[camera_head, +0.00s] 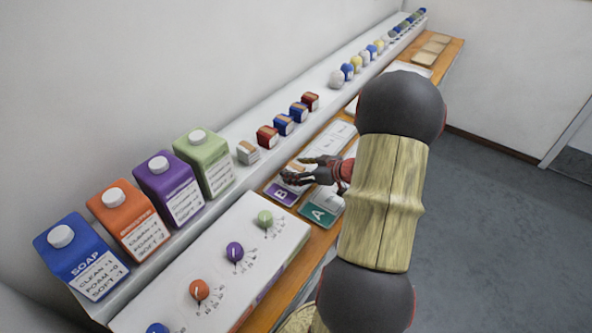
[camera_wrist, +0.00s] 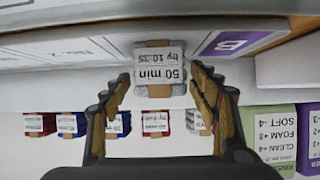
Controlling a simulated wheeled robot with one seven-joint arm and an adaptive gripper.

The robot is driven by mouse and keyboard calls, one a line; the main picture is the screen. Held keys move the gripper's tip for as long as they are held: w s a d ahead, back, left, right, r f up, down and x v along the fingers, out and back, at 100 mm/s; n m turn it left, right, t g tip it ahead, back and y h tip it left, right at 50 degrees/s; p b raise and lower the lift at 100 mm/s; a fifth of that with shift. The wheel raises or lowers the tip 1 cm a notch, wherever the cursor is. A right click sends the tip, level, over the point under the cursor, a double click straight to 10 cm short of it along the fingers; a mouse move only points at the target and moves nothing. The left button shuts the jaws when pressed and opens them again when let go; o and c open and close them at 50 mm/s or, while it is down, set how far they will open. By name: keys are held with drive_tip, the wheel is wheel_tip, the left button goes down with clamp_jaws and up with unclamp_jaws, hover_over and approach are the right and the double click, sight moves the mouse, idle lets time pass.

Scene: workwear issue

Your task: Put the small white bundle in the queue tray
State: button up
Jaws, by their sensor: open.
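A white bundle (camera_wrist: 160,68) with a brown band and a label reading "50 min by 10:35" sits on the white strip with the purple B panel (camera_head: 281,193), between that panel and the "No. 2" marking. My gripper (camera_wrist: 160,82) is open, its fingertips on either side of this bundle; contact cannot be told. In the head view my gripper (camera_head: 298,174) is over the B strip and mostly hides the bundle. Another white bundle (camera_head: 248,152) stands on the shelf at the near end of a row. Which strip or holder is the queue tray is not labelled.
Red and blue bundles, such as a red one (camera_head: 267,137), continue the shelf row. Several cartons, the nearest blue (camera_head: 82,256), stand left. A dial panel (camera_head: 215,265) lies in front. A green A panel (camera_head: 321,208) is beside B.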

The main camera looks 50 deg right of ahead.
drive_tip(key=p+v, duration=0.4)
drive_tip(key=v, duration=0.6)
drive_tip(key=shift+s+r, duration=0.25)
drive_tip(key=shift+s+r+p, duration=0.25)
drive_tip(key=shift+s+p, duration=0.2)
drive_tip(key=shift+s, duration=0.2)
wheel_tip(320, 180, up, 13)
drive_tip(key=g+h, duration=0.2)
drive_tip(key=h, duration=0.4)
hover_over(295, 165)
drive_tip(key=a+r+m+h, duration=0.2)
drive_tip(key=a+r, duration=0.4)
drive_tip(key=s+a+g+y, duration=0.1)
drive_tip(key=s+a, duration=0.4)
drive_tip(key=a, duration=0.5)
drive_tip(key=s+a+g+y, duration=0.2)
drive_tip(key=s+a, duration=0.3)
drive_tip(key=a, duration=0.6)
drive_tip(key=s+a+n+g+y, duration=0.1)
drive_tip(key=s+a+y, duration=0.3)
drive_tip(key=a, duration=0.6)
drive_tip(key=shift+s+a+f+g, duration=0.15)
drive_tip(key=shift+s+a+g, duration=0.2)
drive_tip(key=shift+s, duration=0.45)
